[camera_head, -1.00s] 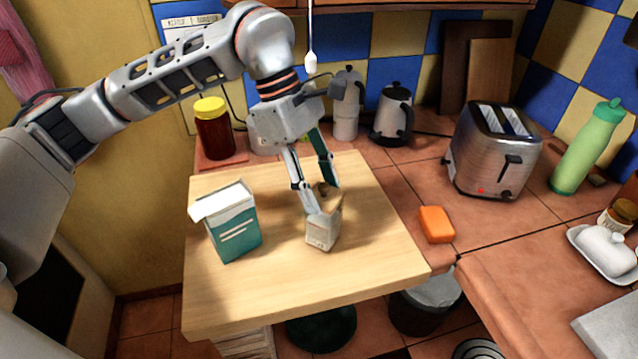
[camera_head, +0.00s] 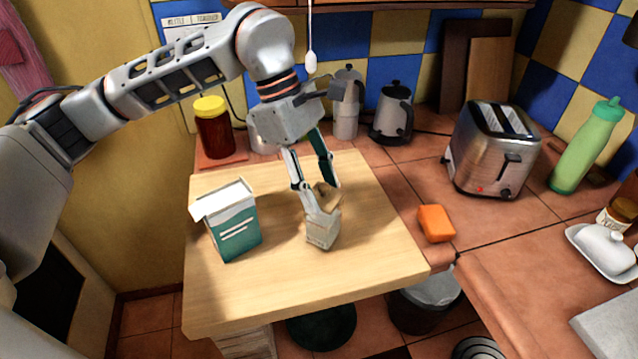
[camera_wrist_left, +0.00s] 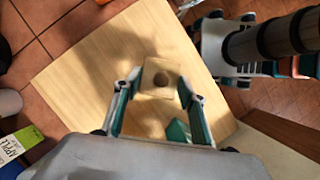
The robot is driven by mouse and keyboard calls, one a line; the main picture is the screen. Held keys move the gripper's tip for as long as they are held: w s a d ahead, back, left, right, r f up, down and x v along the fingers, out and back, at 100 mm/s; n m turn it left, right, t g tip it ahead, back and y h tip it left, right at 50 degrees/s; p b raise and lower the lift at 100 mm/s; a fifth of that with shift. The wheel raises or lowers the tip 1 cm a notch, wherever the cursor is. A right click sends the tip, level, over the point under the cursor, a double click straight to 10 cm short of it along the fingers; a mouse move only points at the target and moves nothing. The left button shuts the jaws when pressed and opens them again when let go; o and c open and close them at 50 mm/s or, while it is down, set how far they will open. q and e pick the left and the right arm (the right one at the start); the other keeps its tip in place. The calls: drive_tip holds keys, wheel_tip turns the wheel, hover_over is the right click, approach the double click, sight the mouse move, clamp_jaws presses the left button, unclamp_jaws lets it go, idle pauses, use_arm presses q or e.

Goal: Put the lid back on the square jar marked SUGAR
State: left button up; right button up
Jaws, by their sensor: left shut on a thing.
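The square jar (camera_head: 321,236) is small and pale grey and stands on the light wooden board. Its marking is too blurred to read. My left gripper (camera_head: 323,198) points down at the jar's top, shut on the tan wooden lid (camera_head: 327,196). In the left wrist view the lid (camera_wrist_left: 149,91) is a square with a round brown knob, seen from above between my fingertips (camera_wrist_left: 158,93). The lid is at the jar's top, looking tilted in the head view; I cannot tell whether it is seated. The lid hides the jar in the wrist view. My right gripper is not in view.
A teal-and-white carton (camera_head: 236,228) stands left of the jar on the board (camera_head: 370,275). An orange block (camera_head: 436,223) lies to the right on the tiles. A yellow-lidded jar (camera_head: 213,130), kettle (camera_head: 391,115) and toaster (camera_head: 493,152) stand behind. The board's front is clear.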

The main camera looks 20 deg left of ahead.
use_arm(q)
drive_tip(key=shift+f, duration=0.2)
idle(0.5)
drive_tip(key=o, duration=1)
drive_tip(key=o, duration=0.5)
drive_tip(key=shift+r, duration=0.1)
drive_tip(key=shift+r+p, duration=2.4)
drive_tip(key=shift+r, duration=1.05)
